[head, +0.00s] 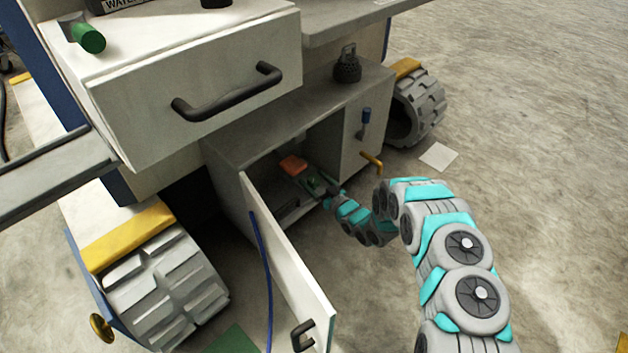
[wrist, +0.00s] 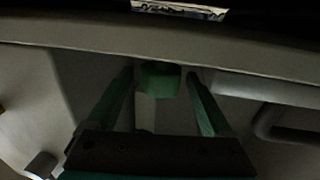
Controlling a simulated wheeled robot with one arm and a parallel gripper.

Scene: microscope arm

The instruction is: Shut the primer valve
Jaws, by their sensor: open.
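My gripper (head: 325,196) reaches into the open lower compartment of the cabinet, at the end of my teal and grey arm. A small green part (head: 313,182) sits right by its tip. In the wrist view, my open gripper (wrist: 159,74) has one finger on each side of a green block-like knob (wrist: 158,80) with a pale stem below it. I cannot tell whether the fingers touch it. No label shows, so I cannot tell for certain that this knob is the primer valve. The dim compartment hides its base and its exact turn.
The white cabinet door (head: 285,260) hangs open left of my arm. An orange part (head: 293,165) lies inside the compartment. A yellow lever (head: 372,161) and a blue-handled part (head: 365,121) are on the cabinet front. A drawer (head: 200,95) juts out above. Free floor lies right.

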